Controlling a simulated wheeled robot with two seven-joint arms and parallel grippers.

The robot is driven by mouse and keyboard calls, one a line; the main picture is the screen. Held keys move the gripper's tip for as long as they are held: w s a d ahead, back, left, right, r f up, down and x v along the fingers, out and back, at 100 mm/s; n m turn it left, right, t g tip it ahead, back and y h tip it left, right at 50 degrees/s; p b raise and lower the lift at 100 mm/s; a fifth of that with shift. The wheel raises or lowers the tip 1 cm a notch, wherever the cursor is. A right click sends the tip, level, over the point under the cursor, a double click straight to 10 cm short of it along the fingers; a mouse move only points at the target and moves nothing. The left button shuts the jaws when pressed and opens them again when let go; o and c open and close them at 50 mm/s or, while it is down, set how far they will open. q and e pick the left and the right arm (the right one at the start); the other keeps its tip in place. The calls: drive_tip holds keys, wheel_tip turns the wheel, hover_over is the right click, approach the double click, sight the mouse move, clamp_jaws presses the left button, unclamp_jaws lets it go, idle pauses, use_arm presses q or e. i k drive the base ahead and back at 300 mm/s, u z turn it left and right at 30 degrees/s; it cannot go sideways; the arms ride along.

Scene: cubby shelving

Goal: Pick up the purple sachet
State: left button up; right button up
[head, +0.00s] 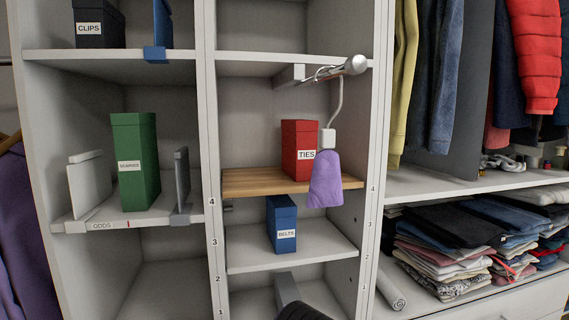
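The purple sachet (325,180) hangs in the middle column. A thin pale cord (338,105) and a small white block (327,138) are above it, below a metal rail (345,68). The sachet hangs in front of the wooden shelf (265,181) and covers part of its front edge. It is just right of the red TIES box (299,150), and I cannot tell whether they touch. Neither gripper can be made out. A dark rounded shape and a grey piece at the bottom edge may be part of my arm.
A blue BELTS box (281,222) stands on the shelf below. A green SCARVES box (135,160) stands in the left column. Folded clothes (450,250) and hanging garments (470,70) fill the right side. The wooden shelf is bare left of the TIES box.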

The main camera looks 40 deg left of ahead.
sight(325, 188)
drive_tip(key=k, duration=0.4)
drive_tip(key=u, duration=0.9)
drive_tip(key=i, duration=0.5)
